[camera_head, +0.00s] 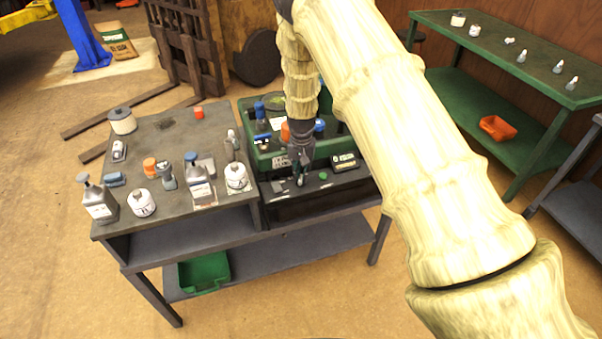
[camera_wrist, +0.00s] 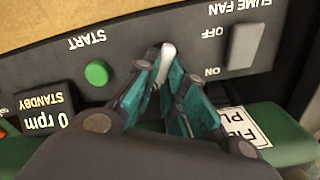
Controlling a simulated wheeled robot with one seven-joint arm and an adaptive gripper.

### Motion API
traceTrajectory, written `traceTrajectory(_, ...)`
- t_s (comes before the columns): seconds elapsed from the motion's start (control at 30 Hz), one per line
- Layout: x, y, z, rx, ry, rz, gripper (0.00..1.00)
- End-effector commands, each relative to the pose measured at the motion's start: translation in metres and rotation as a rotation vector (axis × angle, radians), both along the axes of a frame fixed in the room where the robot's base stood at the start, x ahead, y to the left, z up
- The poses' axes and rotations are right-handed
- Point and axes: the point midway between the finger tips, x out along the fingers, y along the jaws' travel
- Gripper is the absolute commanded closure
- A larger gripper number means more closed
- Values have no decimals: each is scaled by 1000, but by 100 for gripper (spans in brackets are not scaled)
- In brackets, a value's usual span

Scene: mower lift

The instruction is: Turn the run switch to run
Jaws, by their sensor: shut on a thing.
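My gripper (camera_wrist: 163,65) is at the dark control panel (camera_wrist: 200,25). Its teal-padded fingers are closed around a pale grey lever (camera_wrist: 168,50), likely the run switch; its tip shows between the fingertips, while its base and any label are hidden. The lettering appears upside down in the wrist view. A round green START button (camera_wrist: 97,73) is left of the fingers. A display (camera_wrist: 47,110) at the left reads "0 rpm STANDBY". In the head view, my gripper (camera_head: 300,177) reaches down to the panel at the front of the green machine (camera_head: 262,158).
A grey FUME FAN rocker (camera_wrist: 243,46), marked OFF and ON, sits right of my fingers. A grey workbench (camera_head: 180,135) with several bottles, cans and caps stands left of the machine. A green bench (camera_head: 500,45) stands at the back right. Open floor lies in front.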

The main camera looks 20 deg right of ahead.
Motion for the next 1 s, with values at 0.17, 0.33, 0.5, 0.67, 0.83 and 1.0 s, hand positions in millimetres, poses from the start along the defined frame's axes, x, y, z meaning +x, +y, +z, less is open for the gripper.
traceTrajectory(0.17,2,-2,2,-2,-4,-33,100)
traceTrajectory(0.33,2,-2,2,-2,-4,-41,100)
traceTrajectory(0.5,2,-2,2,-2,-4,-41,100)
traceTrajectory(0.67,2,-2,2,-2,-4,-41,78)
traceTrajectory(0.83,1,-2,1,-1,-3,-40,67)
traceTrajectory(1.0,1,-1,1,-1,-2,-40,67)
